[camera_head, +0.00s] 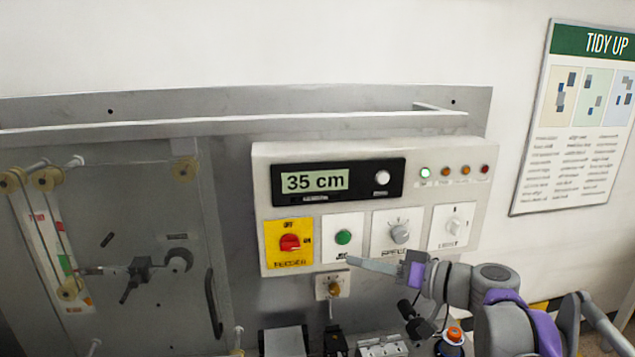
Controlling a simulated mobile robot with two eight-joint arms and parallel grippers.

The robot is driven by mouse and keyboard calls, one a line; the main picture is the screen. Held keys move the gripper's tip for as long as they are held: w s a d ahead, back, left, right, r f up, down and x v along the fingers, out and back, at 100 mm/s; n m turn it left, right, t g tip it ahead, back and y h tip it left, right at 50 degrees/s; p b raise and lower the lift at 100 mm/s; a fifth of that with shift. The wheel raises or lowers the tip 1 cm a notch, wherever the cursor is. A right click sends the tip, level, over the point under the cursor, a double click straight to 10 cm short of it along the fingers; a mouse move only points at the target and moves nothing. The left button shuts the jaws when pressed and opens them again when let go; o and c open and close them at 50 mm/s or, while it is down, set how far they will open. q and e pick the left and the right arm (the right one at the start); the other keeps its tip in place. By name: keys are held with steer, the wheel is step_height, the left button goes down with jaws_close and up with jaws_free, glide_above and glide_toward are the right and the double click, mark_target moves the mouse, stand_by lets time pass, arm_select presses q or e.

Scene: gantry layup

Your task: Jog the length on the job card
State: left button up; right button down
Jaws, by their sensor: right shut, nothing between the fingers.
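A control panel (262,190) is fixed on the grey metal backboard. Its display (314,181) reads "35 cm". Below it are a red rotary switch (290,242) on a yellow plate, a green button (343,237) on a white plate, and two plates with knobs, one of them grey (400,233). My right gripper (352,261) comes in from the right and is shut and empty, its tips just below the green button. I cannot tell whether they touch the panel. No job card is readable. My left gripper is not in view.
A small fitting with a brass knob (334,287) sits under the panel. At left is a cabinet door with a handle (213,303), pulleys (46,178) and a lever (135,278). A "TIDY UP" poster (577,118) hangs on the right wall. An orange-topped item (454,334) stands low down.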

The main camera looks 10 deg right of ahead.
mark_target(343, 238)
stand_by(0.9)
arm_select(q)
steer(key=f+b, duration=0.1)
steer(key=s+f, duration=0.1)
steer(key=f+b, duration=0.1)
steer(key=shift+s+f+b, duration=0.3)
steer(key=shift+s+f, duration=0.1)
arm_select(e)
steer(key=s+m+h, duration=0.1)
steer(key=m, duration=0.4)
steer(key=s+m+g+h, duration=0.1)
steer(key=m, duration=0.4)
steer(key=s+m+h, duration=0.1)
steer(key=s+m, duration=0.1)
steer(key=m, duration=0.3)
steer(key=shift+g, duration=0.3)
steer(key=shift+w, duration=0.15)
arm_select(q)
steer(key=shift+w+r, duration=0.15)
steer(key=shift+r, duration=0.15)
arm_select(e)
steer(key=w, duration=0.8)
steer(key=shift+w+a, duration=0.1)
steer(key=shift+w, duration=0.3)
steer(key=shift+s, duration=0.1)
